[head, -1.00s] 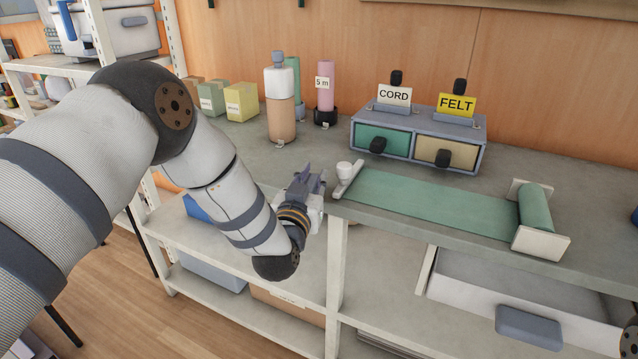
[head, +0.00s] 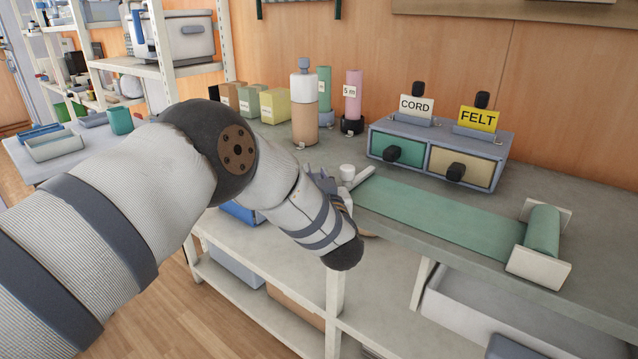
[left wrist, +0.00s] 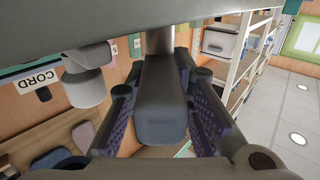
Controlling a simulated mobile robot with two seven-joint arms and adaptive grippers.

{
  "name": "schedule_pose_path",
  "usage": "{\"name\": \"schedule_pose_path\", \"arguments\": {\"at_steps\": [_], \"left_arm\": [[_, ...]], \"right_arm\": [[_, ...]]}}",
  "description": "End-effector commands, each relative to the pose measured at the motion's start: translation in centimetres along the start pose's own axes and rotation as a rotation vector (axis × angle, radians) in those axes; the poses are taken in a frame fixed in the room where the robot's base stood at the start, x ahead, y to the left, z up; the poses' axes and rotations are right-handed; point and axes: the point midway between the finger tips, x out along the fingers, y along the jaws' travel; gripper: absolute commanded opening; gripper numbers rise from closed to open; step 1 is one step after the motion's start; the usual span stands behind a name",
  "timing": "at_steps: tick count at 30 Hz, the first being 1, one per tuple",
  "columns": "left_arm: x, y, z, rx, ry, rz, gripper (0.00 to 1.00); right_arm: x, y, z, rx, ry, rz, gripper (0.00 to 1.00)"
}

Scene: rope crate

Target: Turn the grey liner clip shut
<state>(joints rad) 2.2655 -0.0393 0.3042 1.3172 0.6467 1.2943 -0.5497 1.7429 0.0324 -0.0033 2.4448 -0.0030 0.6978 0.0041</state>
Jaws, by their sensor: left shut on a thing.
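My right gripper is out of view.
The drawer box (head: 408,136) with CORD and FELT cards stands behind the green sheet. A tan bottle (head: 304,120) and pink roll (head: 353,90) stand further left. An open drawer (head: 462,310) is below the bench. A white post (head: 334,300) stands under the gripper.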

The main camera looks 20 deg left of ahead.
Motion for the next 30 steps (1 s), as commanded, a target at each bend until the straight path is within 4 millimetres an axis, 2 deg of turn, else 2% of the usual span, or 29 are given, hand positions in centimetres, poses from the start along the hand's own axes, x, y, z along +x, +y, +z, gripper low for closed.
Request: {"name": "schedule_pose_path", "arguments": {"at_steps": [2,15,30], "left_arm": [[-0.1,0.3,0.9,0.0,-0.008,-0.058,0.0],[-0.1,0.4,0.7,0.0,-0.006,-0.314,0.0],[-0.1,0.3,0.3,0.0,-0.004,-0.375,0.0]], "right_arm": [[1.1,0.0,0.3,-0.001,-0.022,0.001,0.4],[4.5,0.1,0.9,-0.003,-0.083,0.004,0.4],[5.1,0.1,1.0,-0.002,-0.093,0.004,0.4]]}}
